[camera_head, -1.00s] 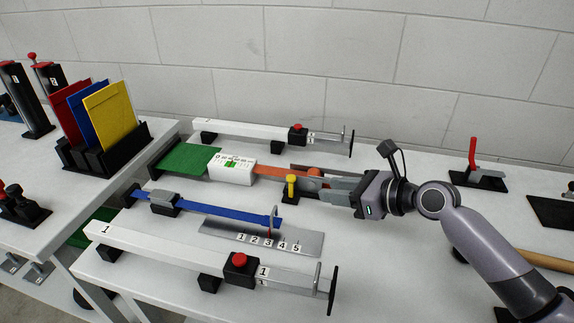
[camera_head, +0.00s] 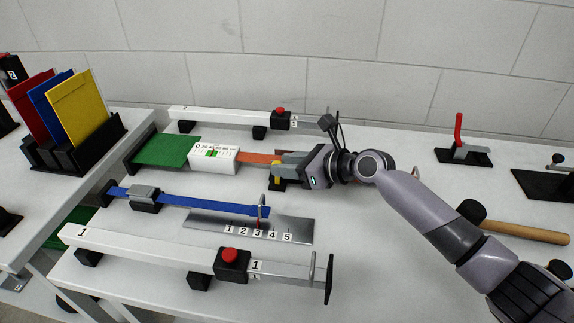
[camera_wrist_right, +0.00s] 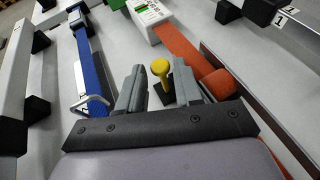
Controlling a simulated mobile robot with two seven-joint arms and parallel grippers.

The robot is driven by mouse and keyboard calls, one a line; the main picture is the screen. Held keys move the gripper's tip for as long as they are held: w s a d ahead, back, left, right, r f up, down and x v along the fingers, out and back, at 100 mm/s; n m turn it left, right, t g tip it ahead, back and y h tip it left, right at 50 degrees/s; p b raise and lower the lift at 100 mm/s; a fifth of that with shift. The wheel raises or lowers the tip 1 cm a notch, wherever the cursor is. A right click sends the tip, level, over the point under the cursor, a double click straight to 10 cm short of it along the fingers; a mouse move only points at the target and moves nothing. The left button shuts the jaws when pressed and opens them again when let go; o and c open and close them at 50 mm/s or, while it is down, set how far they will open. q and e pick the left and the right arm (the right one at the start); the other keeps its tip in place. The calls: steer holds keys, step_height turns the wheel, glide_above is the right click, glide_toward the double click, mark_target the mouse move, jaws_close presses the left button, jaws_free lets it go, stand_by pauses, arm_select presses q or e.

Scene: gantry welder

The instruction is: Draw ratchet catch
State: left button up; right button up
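A yellow knob on a small black base, likely the ratchet catch (camera_head: 276,178), stands beside the orange strip (camera_head: 256,158) that comes out of a white block with a green scale (camera_head: 213,157). My right gripper (camera_head: 276,163) reaches over it from the right and partly hides it. In the right wrist view the yellow knob (camera_wrist_right: 160,67) stands between the two grey fingers (camera_wrist_right: 160,82). They are open, with gaps visible beside the knob. The orange strip (camera_wrist_right: 182,50) runs past the right finger. My left gripper is not in view.
A blue strip (camera_head: 215,205) with a slider lies in front, beside a plate numbered 1 to 5 (camera_head: 290,232). White rails with red buttons lie at the front (camera_head: 150,246) and back (camera_head: 220,116). A red-handled lever (camera_head: 460,135) and a wooden handle (camera_head: 525,230) are at right.

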steer(key=shift+w+a, duration=0.15)
steer(key=shift+a, duration=0.05)
